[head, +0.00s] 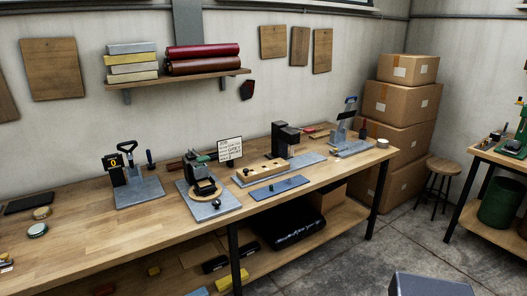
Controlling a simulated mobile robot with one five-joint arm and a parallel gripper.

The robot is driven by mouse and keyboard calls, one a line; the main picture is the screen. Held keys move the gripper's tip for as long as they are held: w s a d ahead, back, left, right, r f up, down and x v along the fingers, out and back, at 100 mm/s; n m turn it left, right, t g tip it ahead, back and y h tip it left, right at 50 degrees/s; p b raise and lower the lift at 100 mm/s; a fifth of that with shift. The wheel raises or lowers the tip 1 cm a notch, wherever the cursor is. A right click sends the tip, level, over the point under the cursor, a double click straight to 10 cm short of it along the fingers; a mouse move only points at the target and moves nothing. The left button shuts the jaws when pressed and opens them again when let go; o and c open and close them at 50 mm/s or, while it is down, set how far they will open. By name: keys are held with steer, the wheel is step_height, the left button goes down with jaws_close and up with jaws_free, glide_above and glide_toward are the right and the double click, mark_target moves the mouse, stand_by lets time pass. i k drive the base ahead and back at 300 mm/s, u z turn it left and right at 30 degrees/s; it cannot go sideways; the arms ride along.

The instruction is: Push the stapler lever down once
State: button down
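Several small bench machines stand on the wooden workbench (90,232); which one is the stapler is hard to tell at this size. At the left, a machine with a raised black looped handle (127,147) and a yellow-on-black "0" display (114,163) stands on a grey plate (140,193). At the far right end of the bench, another machine has a raised blue lever (349,107) above a grey base (353,149). My gripper is not in view, and nothing is seen touching either machine.
Between them are a machine with a round disc (206,188), a black upright machine (286,138) and a blue mat (279,188). Cardboard boxes (402,104) and a stool (441,167) stand at right. Concrete floor (400,240) is open in front.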

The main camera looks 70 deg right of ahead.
mark_target(203, 159)
steer(key=z, duration=0.7)
steer(key=i, duration=0.5)
